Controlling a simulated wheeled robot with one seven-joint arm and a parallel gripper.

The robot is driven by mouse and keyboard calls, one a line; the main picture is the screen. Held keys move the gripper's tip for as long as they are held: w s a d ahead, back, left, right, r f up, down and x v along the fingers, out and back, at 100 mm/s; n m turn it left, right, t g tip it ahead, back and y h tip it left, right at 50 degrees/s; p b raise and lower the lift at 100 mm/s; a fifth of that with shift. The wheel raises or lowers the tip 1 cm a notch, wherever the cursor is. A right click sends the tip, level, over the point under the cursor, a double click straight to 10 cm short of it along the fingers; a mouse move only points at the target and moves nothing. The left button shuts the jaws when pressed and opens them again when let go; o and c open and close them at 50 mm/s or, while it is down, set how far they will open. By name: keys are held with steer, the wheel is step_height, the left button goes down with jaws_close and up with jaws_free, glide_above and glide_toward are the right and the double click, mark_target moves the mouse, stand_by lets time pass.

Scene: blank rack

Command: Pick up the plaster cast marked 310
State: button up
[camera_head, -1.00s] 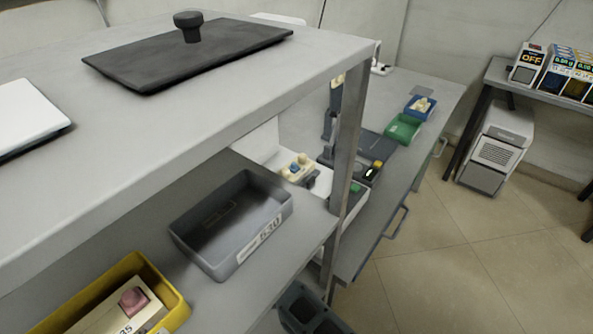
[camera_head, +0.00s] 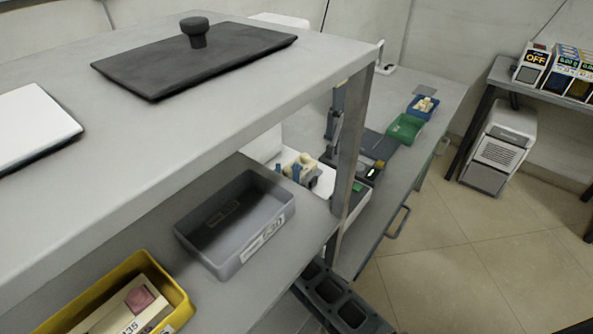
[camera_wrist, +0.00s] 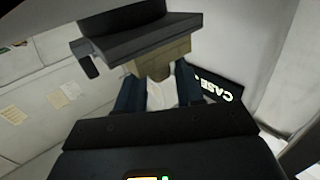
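In the wrist view my gripper (camera_wrist: 158,88) has its two dark blue fingers apart, with a pale surface showing between them. A beige stepped block (camera_wrist: 160,66) under a dark slab is at or just past the fingertips; I cannot tell whether they touch it. No 310 marking is readable in either view. In the head view a pale cast with a pink top (camera_head: 138,299) lies in a yellow bin (camera_head: 178,293); its visible digits end in 35. A small beige and blue cluster (camera_head: 305,165) is behind the shelf; I cannot tell what it is.
A grey bin (camera_head: 248,248) with a hard-to-read label stands empty on the lower shelf. A dark lid (camera_head: 195,60) lies on the top shelf (camera_head: 235,105). A green tray (camera_head: 405,127) and a blue tray (camera_head: 422,108) are on the far bench.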

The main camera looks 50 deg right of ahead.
jaws_close()
steer(key=shift+r, duration=0.15)
